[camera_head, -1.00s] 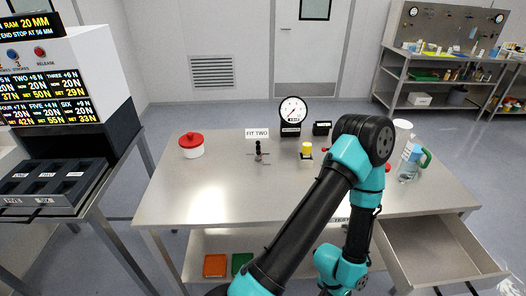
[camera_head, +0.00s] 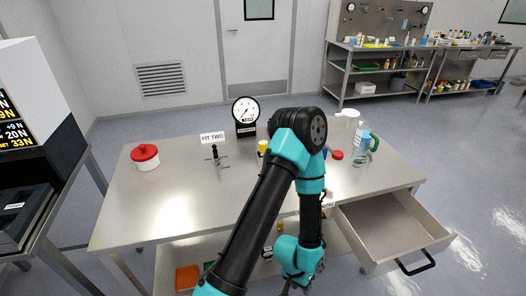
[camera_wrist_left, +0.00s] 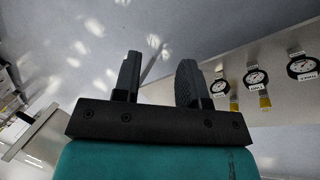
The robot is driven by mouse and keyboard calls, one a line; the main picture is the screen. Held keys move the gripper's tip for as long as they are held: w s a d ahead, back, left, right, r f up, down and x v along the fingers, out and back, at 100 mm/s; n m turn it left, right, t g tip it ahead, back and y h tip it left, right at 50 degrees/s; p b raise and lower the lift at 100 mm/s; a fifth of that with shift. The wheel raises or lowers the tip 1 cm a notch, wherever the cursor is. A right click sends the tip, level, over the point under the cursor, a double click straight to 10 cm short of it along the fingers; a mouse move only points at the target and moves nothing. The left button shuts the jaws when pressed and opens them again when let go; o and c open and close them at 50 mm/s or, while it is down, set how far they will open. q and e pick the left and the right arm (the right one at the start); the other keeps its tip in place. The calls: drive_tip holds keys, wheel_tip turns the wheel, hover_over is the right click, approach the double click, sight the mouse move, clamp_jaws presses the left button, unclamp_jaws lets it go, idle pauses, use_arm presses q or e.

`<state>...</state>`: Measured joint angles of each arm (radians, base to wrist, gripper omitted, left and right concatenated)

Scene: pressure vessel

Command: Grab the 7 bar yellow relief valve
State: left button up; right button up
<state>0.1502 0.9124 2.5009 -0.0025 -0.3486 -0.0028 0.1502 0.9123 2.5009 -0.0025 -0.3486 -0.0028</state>
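A yellow-topped part (camera_head: 263,147) stands on the steel bench, partly hidden by my arm; its pressure marking cannot be read. In the left wrist view, small yellow parts (camera_wrist_left: 265,101) show below round gauges (camera_wrist_left: 256,78) on a steel surface at the right; I cannot tell which is the 7 bar relief valve. My left gripper (camera_wrist_left: 158,72) is open and empty, with its fingers apart and clear of these parts. In the head view my left arm reaches over the bench and folds down at the front; its fingers are not clear there.
An open, empty drawer (camera_head: 392,226) juts out at the right front.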

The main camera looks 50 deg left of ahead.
use_arm(q)
drive_tip(key=shift+o, duration=0.3)
drive_tip(key=o, duration=0.6)
drive_tip(key=shift+w, duration=0.1)
